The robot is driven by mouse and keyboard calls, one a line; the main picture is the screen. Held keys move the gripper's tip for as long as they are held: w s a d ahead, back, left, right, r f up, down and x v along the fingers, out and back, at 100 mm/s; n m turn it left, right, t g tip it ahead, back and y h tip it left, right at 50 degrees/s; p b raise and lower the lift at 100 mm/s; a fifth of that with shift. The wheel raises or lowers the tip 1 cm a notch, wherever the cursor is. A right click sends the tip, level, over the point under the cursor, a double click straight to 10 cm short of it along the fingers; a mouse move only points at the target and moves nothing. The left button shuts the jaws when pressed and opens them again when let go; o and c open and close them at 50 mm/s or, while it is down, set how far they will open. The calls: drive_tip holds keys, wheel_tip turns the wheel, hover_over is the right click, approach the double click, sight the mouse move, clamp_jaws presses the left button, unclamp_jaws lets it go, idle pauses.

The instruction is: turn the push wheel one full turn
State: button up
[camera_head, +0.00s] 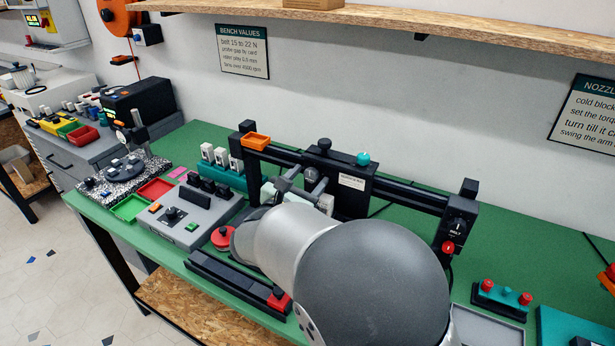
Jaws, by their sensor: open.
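No label in view reads push wheel, and I cannot tell for sure which part it is. A round red disc with a dark knob (222,237) lies low on the bench, just left of my arm, and my arm partly covers its surroundings. A teal knob (363,159) sits on the black carriage (350,196) of the rail. My gripper (308,190) is up at the left side of this carriage, at rail height, with its grey fingers apart. My own arm hides much of it and the space below. I see nothing held, and contact with the carriage cannot be told.
The black rail (415,192) crosses the bench, ending at a post with a red knob (448,247). A grey control box (190,216) and a black bar (228,280) stand left and in front. The green bench (530,250) has free room right of the post.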

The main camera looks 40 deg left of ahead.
drive_tip(key=shift+c, duration=0.3)
drive_tip(key=c, duration=0.9)
drive_tip(key=shift+f+b, duration=0.15)
drive_tip(key=shift+b, duration=0.45)
